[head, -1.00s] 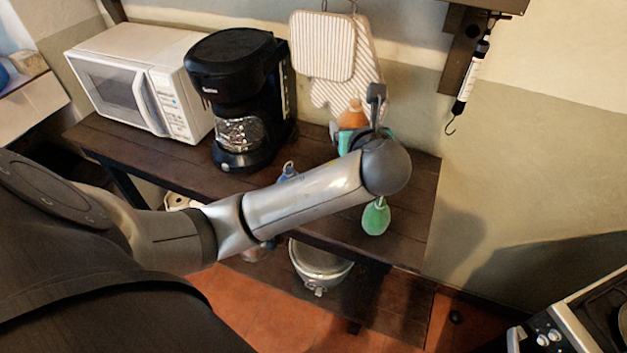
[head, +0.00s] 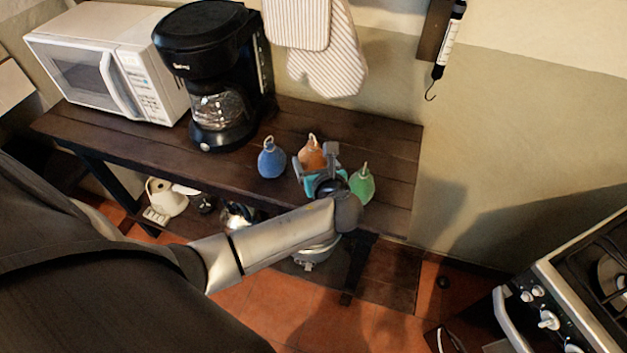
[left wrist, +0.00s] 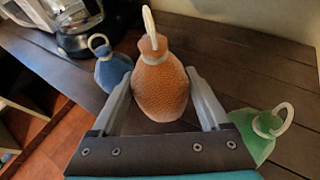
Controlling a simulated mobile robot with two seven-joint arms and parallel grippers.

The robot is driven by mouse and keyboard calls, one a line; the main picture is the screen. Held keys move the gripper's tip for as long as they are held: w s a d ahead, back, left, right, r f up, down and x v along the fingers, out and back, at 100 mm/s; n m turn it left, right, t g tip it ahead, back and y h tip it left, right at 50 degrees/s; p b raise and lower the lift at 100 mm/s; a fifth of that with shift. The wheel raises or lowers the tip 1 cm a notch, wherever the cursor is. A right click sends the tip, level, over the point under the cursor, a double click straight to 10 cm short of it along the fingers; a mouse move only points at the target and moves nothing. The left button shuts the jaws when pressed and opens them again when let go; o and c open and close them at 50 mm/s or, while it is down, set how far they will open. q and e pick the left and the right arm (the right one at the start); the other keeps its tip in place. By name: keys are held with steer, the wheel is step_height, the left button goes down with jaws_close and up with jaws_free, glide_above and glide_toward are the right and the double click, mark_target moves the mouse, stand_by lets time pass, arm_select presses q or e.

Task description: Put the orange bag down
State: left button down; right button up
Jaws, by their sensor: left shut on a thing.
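The orange bag (head: 313,152) is a rounded pouch with a pale loop on top. My left gripper (head: 318,165) is shut on it, one finger on each side, as the left wrist view shows around the orange bag (left wrist: 160,85). The bag is upright, at or just above the dark wooden shelf top (head: 395,150); its base is hidden, so I cannot tell whether it touches. A blue bag (head: 271,160) stands to its left and a green bag (head: 362,186) to its right. My right gripper is not in view.
A black coffee maker (head: 212,75) and a white microwave (head: 110,65) stand to the left on the shelf. Striped mitts (head: 325,60) hang on the wall behind. The shelf's right end is clear. A stove (head: 570,290) is at the lower right.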

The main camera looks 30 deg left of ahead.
arm_select(q)
steer(key=shift+f+b, duration=0.85)
steer(key=shift+f, duration=1.9)
steer(key=shift+f, duration=0.1)
jaws_free()
steer(key=shift+f, duration=0.1)
steer(key=shift+r, duration=0.3)
steer(key=p+v, duration=0.2)
steer(key=v, duration=1)
steer(key=shift+p, duration=0.35)
steer(key=shift+f, duration=0.15)
